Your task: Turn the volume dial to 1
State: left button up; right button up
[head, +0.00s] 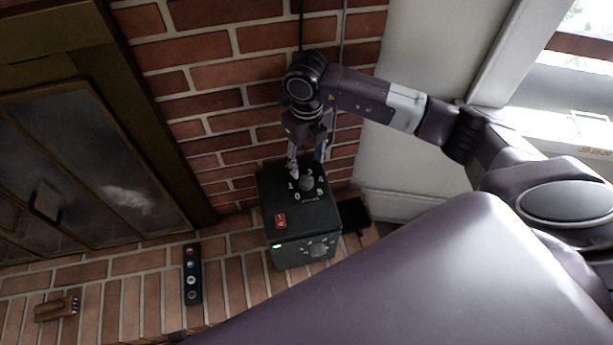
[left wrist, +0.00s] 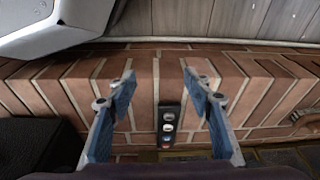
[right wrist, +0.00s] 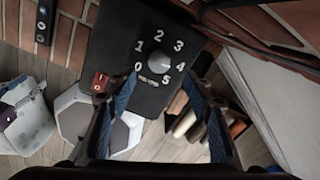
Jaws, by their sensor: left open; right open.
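The volume dial is a round grey knob (right wrist: 159,62) on the top face of a black box (head: 265,195), ringed by white numbers 0 to 5. In the head view the knob (head: 307,184) sits just below my right gripper (head: 308,160). In the right wrist view my right gripper (right wrist: 163,84) is open, its blue-padded fingers on either side of the dial area; I cannot tell if they touch the knob. The knob's pointer is too unclear to read.
A black remote (head: 192,274) and a brown object (head: 57,307) lie on the brick ledge (head: 125,290). A brick wall (head: 225,75) stands behind the box.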

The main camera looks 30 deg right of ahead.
aim_at(307, 180)
notch_tip(307, 180, down, 6)
jog(key=shift+f+b, duration=0.2)
jog(key=shift+b, duration=0.3)
jog(key=shift+f, duration=0.5)
pick_arm(q)
jog(key=r, duration=0.2)
jog(key=w+r, duration=0.1)
jog(key=shift+r, duration=0.4)
pick_arm(e)
jog(key=c, duration=1.2)
jog(key=shift+o, duration=0.2)
